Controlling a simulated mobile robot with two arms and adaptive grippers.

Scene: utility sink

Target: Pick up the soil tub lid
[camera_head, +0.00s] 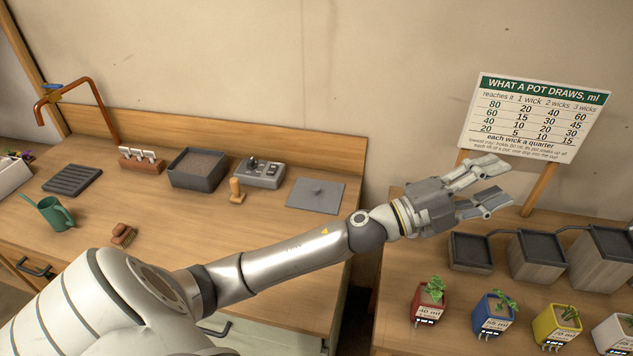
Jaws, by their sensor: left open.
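A flat grey lid with a small knob (316,193) lies on the wooden bench at its right end; I take it for the soil tub lid. The dark square tub (197,169) stands open to its left, with brown soil inside. My left gripper (498,186) is open and empty. It is up to the right of the lid, in front of the wall and over the back of the right-hand table in the picture, well apart from the lid. My left arm passes in front of the bench's right end. My right gripper is not in view.
A grey control box (259,173) and a wooden dibber (237,191) stand between tub and lid. A green watering can (52,214) and a brush (123,234) are at left. Plant pots (430,302) and dark trays (470,252) fill the right table below a sign (533,118).

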